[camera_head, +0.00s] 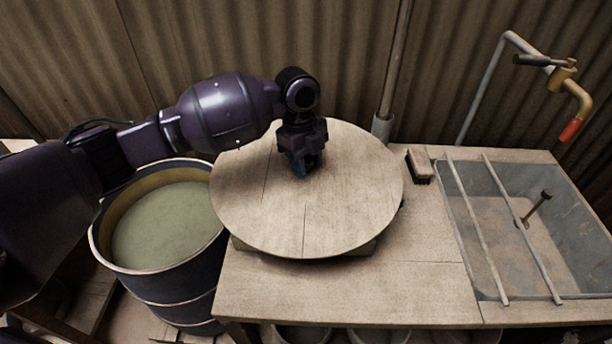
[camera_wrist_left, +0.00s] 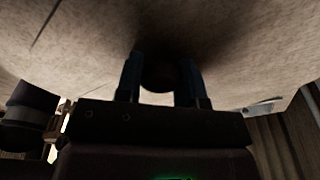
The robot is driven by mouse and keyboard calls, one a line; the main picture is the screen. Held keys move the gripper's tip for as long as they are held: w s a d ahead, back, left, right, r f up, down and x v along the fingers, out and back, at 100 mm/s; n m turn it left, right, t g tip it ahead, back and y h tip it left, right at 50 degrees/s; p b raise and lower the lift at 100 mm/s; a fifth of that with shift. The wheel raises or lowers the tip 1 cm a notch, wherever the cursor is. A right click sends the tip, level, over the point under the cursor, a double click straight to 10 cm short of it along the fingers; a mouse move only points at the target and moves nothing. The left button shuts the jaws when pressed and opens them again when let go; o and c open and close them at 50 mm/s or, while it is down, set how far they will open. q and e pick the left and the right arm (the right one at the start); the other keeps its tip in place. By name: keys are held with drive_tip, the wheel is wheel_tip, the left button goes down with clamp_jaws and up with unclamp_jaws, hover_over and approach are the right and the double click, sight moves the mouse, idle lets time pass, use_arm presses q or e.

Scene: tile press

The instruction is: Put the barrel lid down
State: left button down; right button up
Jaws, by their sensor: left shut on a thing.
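The barrel lid (camera_head: 305,205) is a round, pale wooden disc in the head view. It lies over the left part of the wooden bench, and its left edge comes close to the barrel's rim. My left gripper (camera_head: 306,168) points down at the lid's middle and is shut on its knob, which shows dark between the fingers in the left wrist view (camera_wrist_left: 160,76). The barrel (camera_head: 152,288) stands open at the left, with murky greenish liquid inside. Whether the lid rests fully on the bench is hard to tell. My right gripper is not in view.
The bench (camera_head: 350,295) has a brush (camera_head: 419,167) behind the lid on the right. A sink (camera_head: 580,238) with two bars across it is set in the bench's right end, below a tap (camera_head: 562,80). A corrugated wall and an upright pipe (camera_head: 394,75) stand behind.

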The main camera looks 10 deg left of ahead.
use_arm(q)
wheel_tip(320, 180, down, 5)
drive_tip(key=shift+r+b, duration=0.15)
drive_tip(key=shift+b, duration=0.25)
drive_tip(key=shift+r, duration=0.1)
drive_tip(key=c, duration=1)
unclamp_jaws()
drive_tip(key=shift+o, duration=1.3)
drive_tip(key=r, duration=0.3)
drive_tip(key=a+r+p, duration=0.1)
drive_tip(key=r, duration=0.3)
drive_tip(key=w+r+p, duration=0.1)
drive_tip(key=r, duration=0.3)
drive_tip(key=shift+a+r, duration=0.1)
drive_tip(key=shift+a, duration=0.1)
drive_tip(key=shift+r, duration=0.25)
